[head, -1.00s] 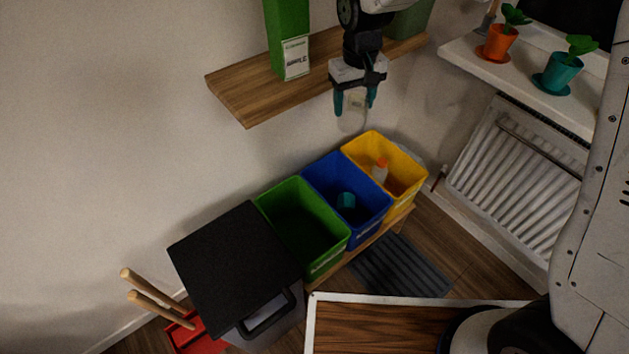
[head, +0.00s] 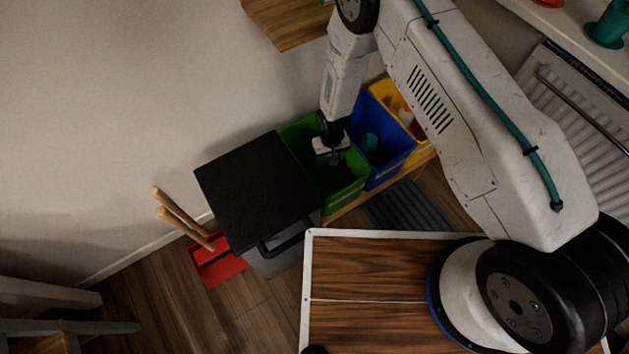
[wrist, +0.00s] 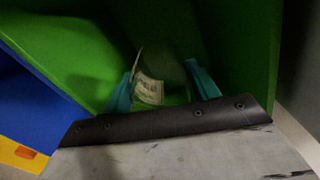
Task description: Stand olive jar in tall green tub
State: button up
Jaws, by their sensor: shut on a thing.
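The green tub (head: 347,200) stands between the black-lidded bin and the blue tub. My gripper (head: 335,158) points down into its mouth, partly hidden by my own arm. In the wrist view, the teal fingers of my gripper (wrist: 162,78) are shut on the olive jar (wrist: 150,92), a clear glass jar with a pale printed label. The green walls of the tub (wrist: 65,45) surround the jar on the visible sides. I cannot tell whether the jar touches the tub's floor. The jar is not clearly visible in the head view.
The blue tub (head: 392,168) with a teal item (head: 369,141) and the yellow tub (head: 383,92) stand to the right. The black-lidded bin (head: 255,190) is close on the left, with a red dustpan (head: 213,265) beside it. A wooden shelf (head: 283,25) is above.

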aim_at(328, 169)
jog(key=f, duration=0.4)
jog(key=s+f, duration=0.1)
jog(key=f, duration=0.2)
jog(key=shift+a+f, duration=0.1)
jog(key=shift+a, duration=0.1)
jog(key=shift+f, duration=2.4)
jog(key=shift+f, duration=0.1)
jog(key=shift+f, duration=0.15)
jog(key=o, duration=1.2)
jog(key=shift+c, duration=0.2)
jog(key=shift+r, duration=0.2)
notch_tip(328, 169, up, 12)
jog(key=shift+r, duration=0.1)
